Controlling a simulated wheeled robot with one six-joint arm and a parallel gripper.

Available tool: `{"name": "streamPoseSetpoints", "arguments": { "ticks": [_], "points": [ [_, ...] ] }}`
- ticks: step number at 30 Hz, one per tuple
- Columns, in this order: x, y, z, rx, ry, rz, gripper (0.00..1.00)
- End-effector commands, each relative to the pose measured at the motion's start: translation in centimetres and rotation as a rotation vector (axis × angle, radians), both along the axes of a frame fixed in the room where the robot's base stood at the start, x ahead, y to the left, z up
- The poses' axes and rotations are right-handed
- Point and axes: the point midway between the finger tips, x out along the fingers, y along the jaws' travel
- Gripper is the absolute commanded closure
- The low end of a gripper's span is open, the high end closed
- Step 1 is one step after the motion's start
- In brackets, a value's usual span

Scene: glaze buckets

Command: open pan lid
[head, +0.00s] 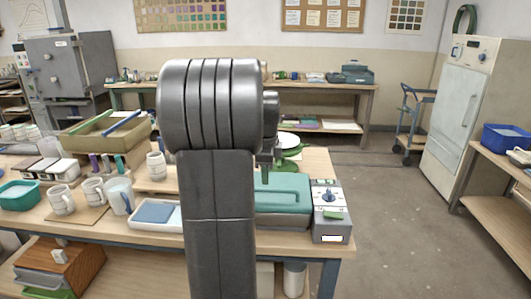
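A bench device with a teal cover (283,188) stands near the right end of the near table. The cover looks like the pan lid and lies flat. A grey control box (331,213) with a blue knob and a green tab adjoins it on the right. My gripper (265,177) shows only in part, past the right side of my arm, and appears over the rear left of the cover. Its fingers are small and mostly hidden, so I cannot tell whether they are open or touch the cover. My arm hides the cover's left end.
A white tray with a blue block (153,211) and several mugs (120,195) stand left of my arm. A green turntable with a white disc (287,141) stands behind the cover. The near table (100,237) ends just right of the control box. Open floor (400,220) lies beyond.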

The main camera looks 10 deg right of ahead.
Motion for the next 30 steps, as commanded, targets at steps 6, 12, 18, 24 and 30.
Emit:
{"name": "streamPoseSetpoints", "arguments": {
  "ticks": [6,12,18,24,30],
  "points": [
    [-0.7,0.2,4.3,0.0,-0.003,0.0,0.66],
    [-1.2,0.4,6.6,0.0,-0.001,0.0,0.66],
    [-1.4,0.4,7.3,0.0,0.001,0.0,0.66],
    [-1.4,0.4,7.3,0.0,0.001,0.0,0.66],
    [-1.3,0.4,6.9,0.001,0.002,0.0,0.66]
  ]
}}
